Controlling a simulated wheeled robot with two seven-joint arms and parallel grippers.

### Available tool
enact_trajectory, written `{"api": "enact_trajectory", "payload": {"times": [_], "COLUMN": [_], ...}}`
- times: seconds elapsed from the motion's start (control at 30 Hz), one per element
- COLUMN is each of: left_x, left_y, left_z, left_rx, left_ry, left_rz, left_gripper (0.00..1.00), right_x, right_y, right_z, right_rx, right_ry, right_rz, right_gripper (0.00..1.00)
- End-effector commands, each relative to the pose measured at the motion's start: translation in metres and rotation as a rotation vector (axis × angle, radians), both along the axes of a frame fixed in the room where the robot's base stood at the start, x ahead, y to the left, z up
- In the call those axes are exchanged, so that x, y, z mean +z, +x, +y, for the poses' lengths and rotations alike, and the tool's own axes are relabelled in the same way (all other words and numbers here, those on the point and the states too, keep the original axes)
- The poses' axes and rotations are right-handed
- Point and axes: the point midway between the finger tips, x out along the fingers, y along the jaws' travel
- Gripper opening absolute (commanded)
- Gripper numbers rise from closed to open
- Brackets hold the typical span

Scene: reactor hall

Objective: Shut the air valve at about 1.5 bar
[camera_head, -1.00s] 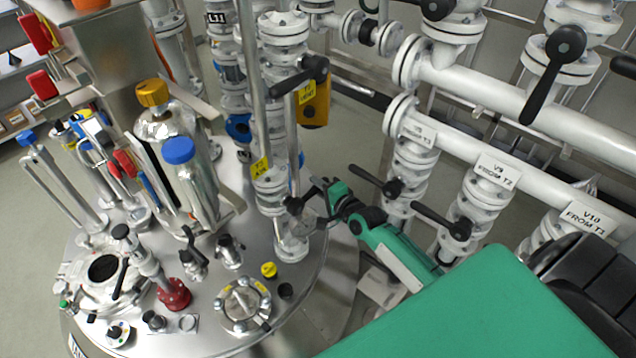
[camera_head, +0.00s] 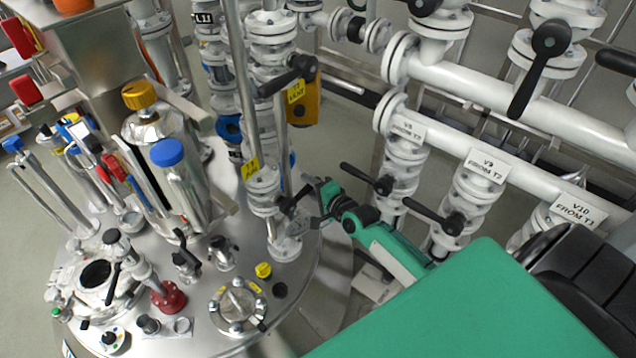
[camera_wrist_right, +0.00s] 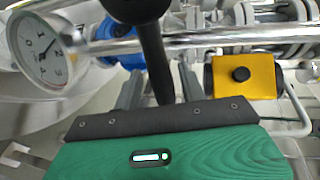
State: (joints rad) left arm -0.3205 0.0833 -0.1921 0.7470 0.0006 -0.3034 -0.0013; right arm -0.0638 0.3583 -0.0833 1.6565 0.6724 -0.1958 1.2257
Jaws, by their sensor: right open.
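The air valve is on the white flanged pipe (camera_head: 262,180) rising from the vessel lid, beside a yellow tag that seems to read AIR (camera_head: 250,168). Its black lever (camera_wrist_right: 152,50) hangs down in the right wrist view. My right gripper (camera_head: 303,204) is at the lever in the head view. In the wrist view, the open fingers of the right gripper (camera_wrist_right: 160,80) stand on either side of the lever's end; I cannot tell whether they touch it. A round pressure gauge (camera_wrist_right: 40,50) shows at the upper left there; its reading is too small to tell. My left gripper is out of view.
The VENT valve's black lever (camera_head: 286,77) and a yellow box (camera_head: 304,104) are above my right gripper. It also shows in the wrist view (camera_wrist_right: 245,76). The V8 lever (camera_head: 367,178) is close on the right. Metal cylinders (camera_head: 185,185) and fittings crowd the lid's left.

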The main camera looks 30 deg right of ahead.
Motion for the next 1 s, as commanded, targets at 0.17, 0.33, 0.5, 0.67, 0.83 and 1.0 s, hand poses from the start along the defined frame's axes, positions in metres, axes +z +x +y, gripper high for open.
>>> {"api": "enact_trajectory", "payload": {"times": [0.17, 0.33, 0.5, 0.67, 0.83, 1.0], "left_x": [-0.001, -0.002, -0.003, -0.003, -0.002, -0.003], "left_y": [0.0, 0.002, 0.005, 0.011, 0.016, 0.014], "left_z": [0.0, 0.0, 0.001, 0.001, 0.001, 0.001], "left_rx": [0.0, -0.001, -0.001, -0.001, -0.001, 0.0], "left_ry": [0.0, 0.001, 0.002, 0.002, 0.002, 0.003], "left_rz": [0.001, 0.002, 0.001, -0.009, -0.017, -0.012], "left_gripper": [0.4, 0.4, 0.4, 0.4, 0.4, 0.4], "right_x": [0.002, 0.007, 0.013, 0.018, 0.022, 0.025], "right_y": [-0.016, -0.045, -0.075, -0.101, -0.121, -0.131], "right_z": [-0.003, -0.008, -0.013, -0.018, -0.021, -0.023], "right_rx": [-0.001, -0.001, 0.0, 0.0, 0.0, 0.0], "right_ry": [0.0, -0.002, -0.001, -0.001, 0.0, 0.0], "right_rz": [0.001, 0.002, 0.003, 0.004, 0.003, 0.003], "right_gripper": [0.41, 0.41, 0.41, 0.41, 0.41, 0.41]}}
